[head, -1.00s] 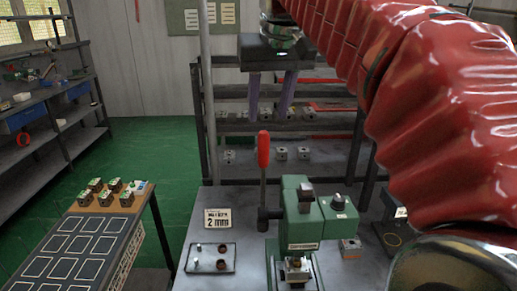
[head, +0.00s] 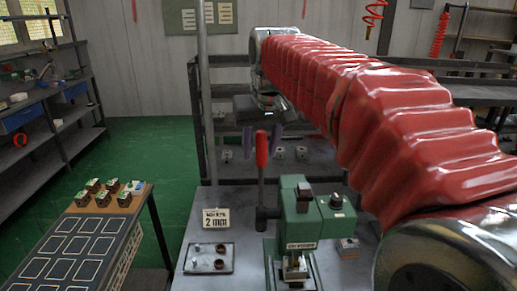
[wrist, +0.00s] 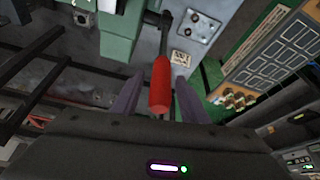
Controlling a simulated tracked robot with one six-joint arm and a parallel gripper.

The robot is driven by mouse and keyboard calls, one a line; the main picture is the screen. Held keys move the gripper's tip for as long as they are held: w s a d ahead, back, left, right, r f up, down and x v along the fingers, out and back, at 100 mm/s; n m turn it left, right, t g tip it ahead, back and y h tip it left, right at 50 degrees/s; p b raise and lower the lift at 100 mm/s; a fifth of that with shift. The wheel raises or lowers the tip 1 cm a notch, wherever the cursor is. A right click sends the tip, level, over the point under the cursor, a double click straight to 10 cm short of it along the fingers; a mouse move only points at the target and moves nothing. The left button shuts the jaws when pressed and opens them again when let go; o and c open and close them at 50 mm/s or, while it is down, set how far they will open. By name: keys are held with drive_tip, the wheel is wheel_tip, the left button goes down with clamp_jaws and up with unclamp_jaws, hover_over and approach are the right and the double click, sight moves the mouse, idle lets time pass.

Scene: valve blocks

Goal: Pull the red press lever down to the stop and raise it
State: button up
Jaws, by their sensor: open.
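The red press lever (head: 261,150) stands upright on the left side of the green press (head: 299,212), its dark rod running down to a pivot. In the wrist view the red lever handle (wrist: 160,85) shows between the two purple-grey fingers of my gripper (wrist: 157,98), with a gap on each side. My gripper (head: 236,147) is open and empty. No contact shows.
A side table (head: 75,245) holds several small blocks at the lower left. A dark rack (head: 310,170) stands behind the bench. Green floor is clear at left.

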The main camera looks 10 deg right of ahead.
drive_tip(key=shift+w+f, duration=0.15)
drive_tip(key=shift+f, duration=0.25)
clamp_jaws()
idle(0.4)
drive_tip(key=shift+d, duration=0.25)
drive_tip(key=shift+a, duration=0.3)
